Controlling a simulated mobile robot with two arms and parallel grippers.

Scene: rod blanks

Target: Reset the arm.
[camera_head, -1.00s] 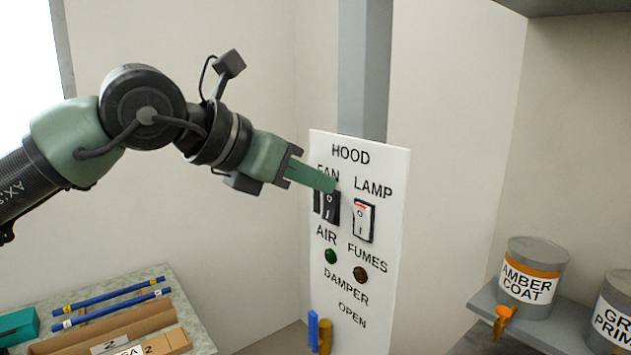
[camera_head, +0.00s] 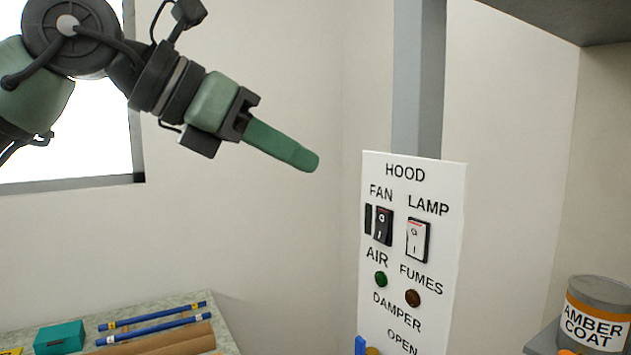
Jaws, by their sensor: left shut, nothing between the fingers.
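My left gripper (camera_head: 300,157) comes in from the upper left with its green fingers shut and empty. Its tip is in the air to the upper left of the white hood panel (camera_head: 452,250), apart from it. The panel carries a black FAN switch (camera_head: 383,226) and a white LAMP switch (camera_head: 417,240). Below them are a green AIR light (camera_head: 381,279) and a brown-looking FUMES light (camera_head: 413,298). The DAMPER part at the bottom is cut off by the picture edge. My right gripper is not in view.
A bench (camera_head: 226,335) at lower left holds blue rods (camera_head: 155,328), a teal box (camera_head: 60,338) and a brown tube or carton. A can marked AMBER COAT (camera_head: 598,290) stands on a shelf at right. A grey post (camera_head: 417,80) rises behind the panel. The air left of the panel is clear.

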